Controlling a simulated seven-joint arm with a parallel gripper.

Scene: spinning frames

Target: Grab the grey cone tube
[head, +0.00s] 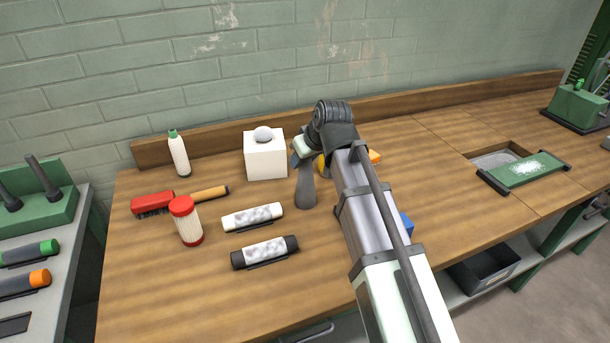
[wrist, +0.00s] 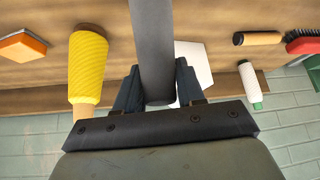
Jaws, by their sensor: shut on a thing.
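The grey cone tube (head: 306,187) stands upright on the wooden bench, just right of the white box. In the wrist view the grey cone tube (wrist: 153,40) runs between the two dark fingers. My gripper (wrist: 157,82) is shut on it, one finger on each side. In the head view my gripper (head: 299,158) is at the tube's upper part, and my arm and wrist hide some of this area. The tube's base appears to rest on the bench.
Close by are the white box (head: 266,160) and a yellow cone (wrist: 88,58), mostly hidden by my arm in the head view. The right bench has free room.

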